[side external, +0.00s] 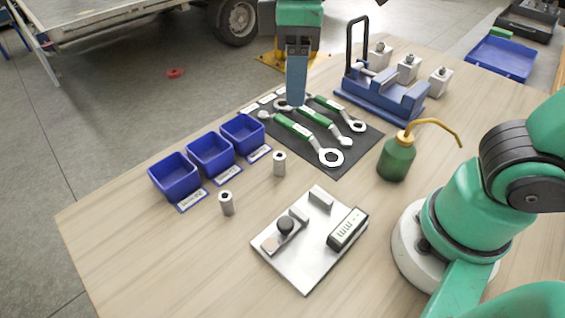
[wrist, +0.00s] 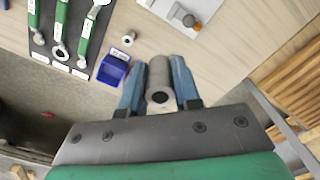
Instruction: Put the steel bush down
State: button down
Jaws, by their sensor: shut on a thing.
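My gripper (wrist: 158,66) is shut on a grey steel bush (wrist: 160,86), a hollow cylinder held between its two blue fingers in the wrist view. In the side view my gripper (side external: 297,96) hangs over the dark tool mat, and its finger hides the held bush. Two other steel bushes stand upright on the table, one right of the bins (side external: 279,163) and one nearer the front (side external: 227,204). Three blue bins (side external: 175,179) (side external: 211,157) (side external: 243,136) stand in a row with labels before them.
Green-handled wrenches (side external: 295,126) lie on the dark mat (side external: 341,164). A blue fixture with a black handle (side external: 385,98), a green oil can (side external: 396,158) and a metal plate with a gauge (side external: 307,265) stand around. The table's front left is clear.

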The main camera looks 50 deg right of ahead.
aim_at(311, 211)
jog(key=s+f+n, duration=0.1)
jog(key=f+n, duration=0.1)
jog(key=f, duration=0.4)
jog(key=s+f+n, duration=0.1)
jog(key=f+n, duration=0.1)
jog(key=f, duration=0.5)
jog(key=s+d+f+n, duration=0.1)
jog(key=f+n, duration=0.1)
jog(key=f, duration=0.5)
jog(key=shift+s+f, duration=0.1)
jog(key=shift+s, duration=0.1)
jog(key=c, duration=0.9)
grip_release()
jog(key=shift+r, duration=0.2)
notch_tip(311, 211, up, 11)
jog(key=w+d+m+t, duration=0.2)
jog(key=d+m, duration=0.1)
jog(key=m, duration=0.1)
jog(key=w+d+m+t, duration=0.2)
jog(key=m, duration=0.3)
jog(key=w+d+r+m+t, duration=0.1)
jog(key=w+d+m+t, duration=0.2)
jog(key=m, duration=0.2)
jog(key=shift+d, duration=0.3)
